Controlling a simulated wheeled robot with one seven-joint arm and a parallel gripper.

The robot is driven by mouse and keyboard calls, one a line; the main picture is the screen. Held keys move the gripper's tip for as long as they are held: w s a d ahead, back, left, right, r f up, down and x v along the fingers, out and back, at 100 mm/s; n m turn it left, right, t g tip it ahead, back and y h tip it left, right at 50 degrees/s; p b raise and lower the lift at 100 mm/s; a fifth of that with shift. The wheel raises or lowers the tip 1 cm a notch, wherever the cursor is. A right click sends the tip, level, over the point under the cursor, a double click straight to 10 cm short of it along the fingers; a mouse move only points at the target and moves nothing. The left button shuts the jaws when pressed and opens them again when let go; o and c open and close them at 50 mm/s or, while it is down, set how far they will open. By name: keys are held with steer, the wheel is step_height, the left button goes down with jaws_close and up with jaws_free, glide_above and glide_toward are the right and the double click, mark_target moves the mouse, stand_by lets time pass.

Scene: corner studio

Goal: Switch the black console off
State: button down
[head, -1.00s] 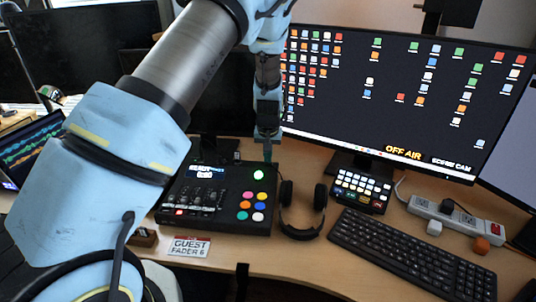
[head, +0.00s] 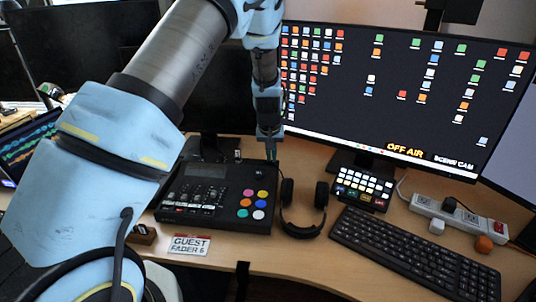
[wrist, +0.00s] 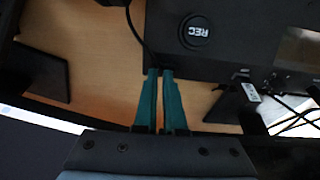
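The black console (head: 172,212) lies on the desk left of centre in the head view. My gripper (head: 270,153) hangs at the console's back edge.
Headphones (head: 302,210) lie right of the console. A small button pad (head: 361,189), a keyboard (head: 410,255) and a power strip (head: 458,215) are further right. A monitor (head: 400,95) stands behind. Cables (wrist: 292,108) run near the console's back.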

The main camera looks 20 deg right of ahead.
steer(key=shift+s+d+f, duration=0.15)
steer(key=shift+s+d, duration=0.05)
steer(key=shift+s, duration=0.1)
step_height(320, 180, up, 5)
steer(key=p, duration=0.2)
steer(key=shift+w+p, duration=0.1)
steer(key=shift+p, duration=0.3)
steer(key=b+v, duration=0.3)
steer(key=v, duration=0.6)
steer(key=shift+a, duration=0.3)
steer(key=shift+w, duration=0.1)
steer(key=b, duration=0.5)
steer(key=shift+d+r+y, duration=0.1)
steer(key=shift+r+y, duration=0.2)
steer(key=shift+f, duration=0.1)
